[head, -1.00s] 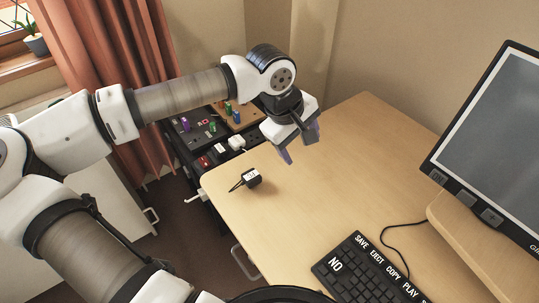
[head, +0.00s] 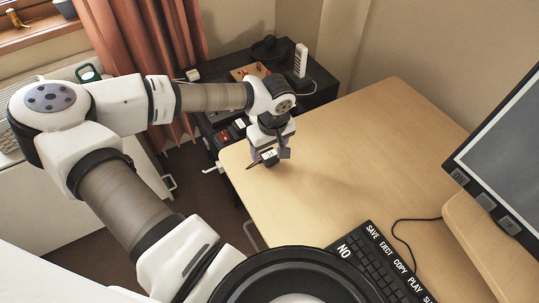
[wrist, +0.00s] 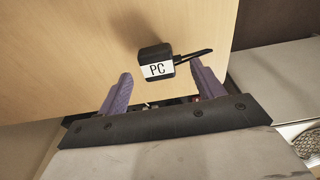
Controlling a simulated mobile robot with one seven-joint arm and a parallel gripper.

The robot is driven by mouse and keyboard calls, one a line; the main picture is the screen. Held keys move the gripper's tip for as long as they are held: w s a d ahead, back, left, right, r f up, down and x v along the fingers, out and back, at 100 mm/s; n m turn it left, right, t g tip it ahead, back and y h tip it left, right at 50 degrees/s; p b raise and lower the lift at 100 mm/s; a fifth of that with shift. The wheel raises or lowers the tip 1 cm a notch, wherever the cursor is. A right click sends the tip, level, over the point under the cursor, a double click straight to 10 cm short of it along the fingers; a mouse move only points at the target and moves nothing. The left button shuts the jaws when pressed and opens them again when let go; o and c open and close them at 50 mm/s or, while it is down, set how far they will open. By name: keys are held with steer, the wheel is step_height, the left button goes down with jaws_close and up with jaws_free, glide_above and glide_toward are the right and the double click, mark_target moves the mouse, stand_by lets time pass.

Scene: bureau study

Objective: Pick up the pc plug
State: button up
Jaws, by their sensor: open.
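The pc plug (wrist: 157,60) is a small black block with a white label reading PC and a short dark cord stub on its right in the wrist view. It lies on the wooden desk (head: 340,140) near the desk's left corner. In the head view the plug (head: 269,156) is partly hidden by my gripper. My gripper (head: 271,154) points down over it. In the wrist view my gripper (wrist: 160,84) is open, its two purple fingers apart, with the plug just beyond and between the fingertips. I cannot tell whether a finger touches it.
A black keyboard (head: 375,262) and a monitor (head: 510,150) stand at the right of the desk. A dark cabinet (head: 318,88) with a white handset (head: 300,60) and small items stands behind the desk's left end. The desk's middle is clear.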

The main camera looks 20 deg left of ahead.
mark_target(270, 154)
steer(key=f, duration=0.2)
steer(key=f+p, duration=0.1)
steer(key=f, duration=0.1)
steer(key=shift+w+f, duration=0.1)
steer(key=shift+w, duration=0.25)
steer(key=shift+c, duration=0.2)
steer(key=c, duration=1)
